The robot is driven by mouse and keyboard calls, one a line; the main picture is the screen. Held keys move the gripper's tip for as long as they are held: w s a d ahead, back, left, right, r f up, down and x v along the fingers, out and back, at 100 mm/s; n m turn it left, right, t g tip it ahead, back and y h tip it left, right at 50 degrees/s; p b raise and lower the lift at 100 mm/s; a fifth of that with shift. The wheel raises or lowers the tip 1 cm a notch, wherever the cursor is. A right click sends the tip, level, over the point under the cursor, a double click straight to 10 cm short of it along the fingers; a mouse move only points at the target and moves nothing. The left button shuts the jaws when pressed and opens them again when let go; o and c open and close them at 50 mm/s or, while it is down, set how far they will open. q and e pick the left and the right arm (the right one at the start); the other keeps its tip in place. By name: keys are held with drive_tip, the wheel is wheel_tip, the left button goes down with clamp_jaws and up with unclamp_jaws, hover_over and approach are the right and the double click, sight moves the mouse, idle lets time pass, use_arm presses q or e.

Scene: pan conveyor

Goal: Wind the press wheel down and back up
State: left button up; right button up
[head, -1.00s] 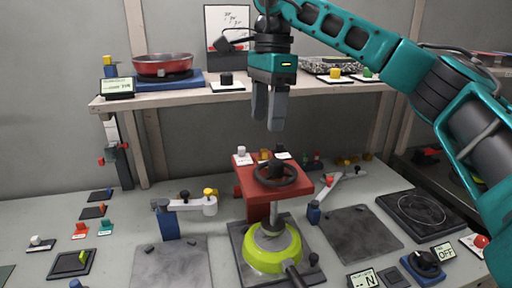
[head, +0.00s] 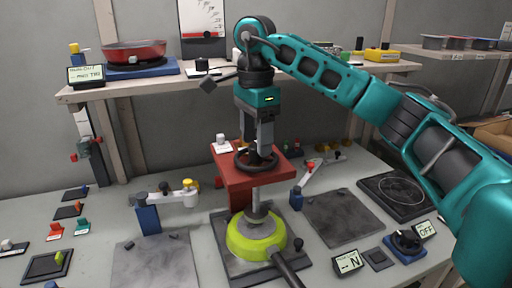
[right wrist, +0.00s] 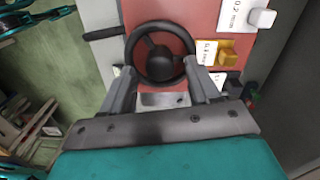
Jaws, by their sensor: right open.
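The black press wheel (head: 256,160) sits flat on top of the red press (head: 234,181). A metal shaft (head: 258,205) runs down from the press to a lime-green pan (head: 256,236) on a dark plate. My right gripper (head: 256,150) points straight down at the wheel, its fingers reaching the wheel's hub area. In the right wrist view the wheel (right wrist: 160,54) shows whole, and the two open fingers (right wrist: 158,85) stand apart at its near side. I cannot tell whether they touch it. My left gripper is not in view.
A wooden shelf (head: 180,84) behind holds a red pan (head: 134,54) and several small items. Small swing-arm fixtures (head: 165,202) stand left and right of the press. A knob box (head: 406,242) and grey plates (head: 343,217) lie to the right.

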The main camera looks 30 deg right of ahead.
drive_tip(key=shift+f, duration=0.8)
drive_tip(key=shift+c, duration=0.2)
drive_tip(key=c, duration=1)
drive_tip(key=shift+r+m, duration=0.1)
drive_tip(key=shift+m, duration=0.2)
